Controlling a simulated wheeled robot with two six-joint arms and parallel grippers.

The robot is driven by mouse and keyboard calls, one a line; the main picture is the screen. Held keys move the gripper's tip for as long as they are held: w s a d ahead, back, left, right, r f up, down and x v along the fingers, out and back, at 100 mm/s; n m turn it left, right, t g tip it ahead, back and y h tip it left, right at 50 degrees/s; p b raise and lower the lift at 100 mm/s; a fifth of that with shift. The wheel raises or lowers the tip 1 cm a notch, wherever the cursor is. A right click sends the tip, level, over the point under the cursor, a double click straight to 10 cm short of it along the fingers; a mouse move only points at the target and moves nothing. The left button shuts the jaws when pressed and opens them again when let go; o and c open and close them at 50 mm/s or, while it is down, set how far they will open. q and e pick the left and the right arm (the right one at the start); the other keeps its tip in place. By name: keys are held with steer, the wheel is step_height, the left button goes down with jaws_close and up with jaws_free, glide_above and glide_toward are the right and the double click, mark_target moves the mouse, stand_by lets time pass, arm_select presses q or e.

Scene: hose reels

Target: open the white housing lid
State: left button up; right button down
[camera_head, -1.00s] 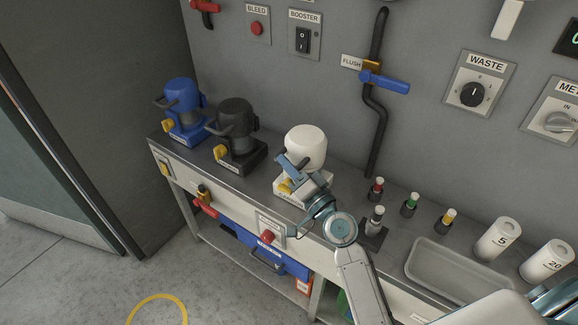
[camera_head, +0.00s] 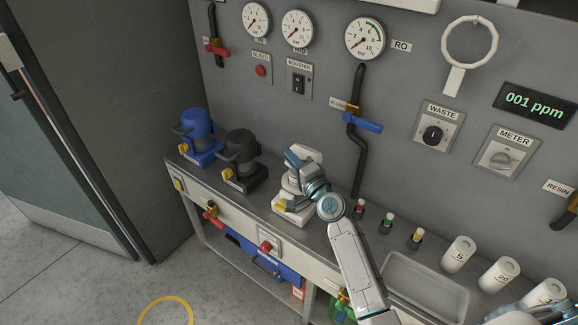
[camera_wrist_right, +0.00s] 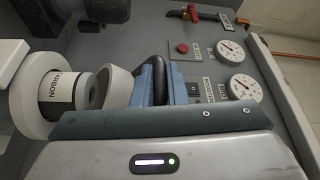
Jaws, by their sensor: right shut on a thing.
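The white housing (camera_head: 291,215) stands on the bench, right of the black housing, with a yellow valve on its front. Its white lid (camera_head: 308,153) is up and tilted, partly behind my right gripper (camera_head: 295,160). In the right wrist view, the lid (camera_wrist_right: 121,84) stands apart from the white housing body (camera_wrist_right: 32,112). A cartridge marked CARBON (camera_wrist_right: 64,93) shows between them. My right gripper's blue fingers (camera_wrist_right: 158,84) are shut on the lid's dark handle (camera_wrist_right: 159,66). My left gripper is not in view.
A black housing (camera_head: 240,158) and a blue housing (camera_head: 197,134) stand to the left. Small coloured-top bottles (camera_head: 386,223), a tray (camera_head: 428,282) and white numbered cartridges (camera_head: 459,252) are to the right. The wall carries gauges (camera_head: 366,38) and a blue-handled valve (camera_head: 361,124).

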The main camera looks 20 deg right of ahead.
mark_target(307, 149)
steer(key=w+d+r, duration=0.1)
steer(key=d, duration=0.1)
steer(key=w+d+r, duration=0.1)
steer(key=w+d, duration=0.1)
steer(key=w+d+r, duration=0.1)
steer(key=d, duration=0.1)
steer(key=shift+w+r, duration=0.35)
steer(key=shift+w+d+r+p, duration=0.15)
steer(key=shift+w+d+p, duration=0.25)
steer(key=shift+d, duration=0.2)
steer(key=shift+w+d+m, duration=0.5)
steer(key=shift+d+m, duration=0.1)
steer(key=shift+m, duration=0.1)
steer(key=c, duration=1.5)
jaws_free()
steer(key=shift+o, duration=0.2)
steer(key=v, duration=1.1)
steer(key=shift+r+b, duration=0.2)
steer(key=shift+b, duration=0.25)
